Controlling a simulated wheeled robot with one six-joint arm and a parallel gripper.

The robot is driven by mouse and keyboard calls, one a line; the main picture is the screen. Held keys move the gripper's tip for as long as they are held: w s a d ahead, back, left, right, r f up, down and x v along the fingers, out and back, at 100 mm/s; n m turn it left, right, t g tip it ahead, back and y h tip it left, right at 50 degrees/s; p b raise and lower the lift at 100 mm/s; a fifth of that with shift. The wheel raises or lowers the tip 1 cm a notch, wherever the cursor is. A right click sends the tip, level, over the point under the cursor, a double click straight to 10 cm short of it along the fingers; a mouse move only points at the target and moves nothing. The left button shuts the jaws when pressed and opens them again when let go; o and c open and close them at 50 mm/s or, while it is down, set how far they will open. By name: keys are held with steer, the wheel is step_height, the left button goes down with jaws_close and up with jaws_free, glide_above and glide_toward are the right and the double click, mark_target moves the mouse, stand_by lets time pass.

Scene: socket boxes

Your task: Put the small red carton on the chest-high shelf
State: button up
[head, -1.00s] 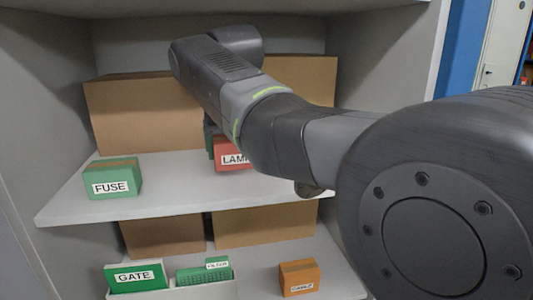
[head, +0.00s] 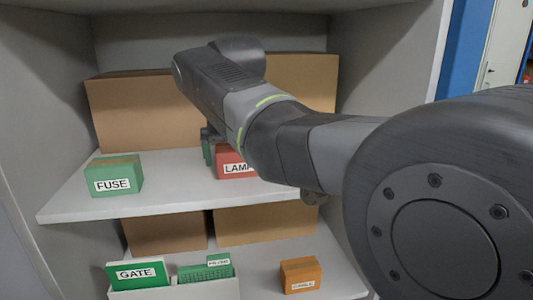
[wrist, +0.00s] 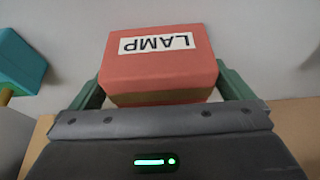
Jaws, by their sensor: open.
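The small red carton (head: 232,164), labelled LAMP, stands on the upper of the two visible shelves (head: 150,204), right of a green carton. My arm hides its right part in the head view. In the wrist view the red carton (wrist: 158,62) shows its label upside down, between the green fingers of my gripper (wrist: 160,88). The fingers are open, one on each side of it. A pale gap shows beside the carton at the right finger; contact at the left one is unclear. In the head view my gripper (head: 208,146) is mostly hidden behind my arm.
A green FUSE carton (head: 114,177) stands to the left on the same shelf. Large brown boxes (head: 145,112) fill the back. On the shelf below are green GATE (head: 138,275) and another green carton in a white bin, and an orange carton (head: 301,274). Side walls enclose the shelves.

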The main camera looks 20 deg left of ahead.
steer(key=v, duration=0.5)
steer(key=shift+r, duration=0.15)
steer(key=s+d+b, duration=0.1)
steer(key=s+d, duration=0.5)
steer(key=s, duration=0.4)
steer(key=shift+f+b, duration=0.2)
steer(key=shift+b, duration=0.2)
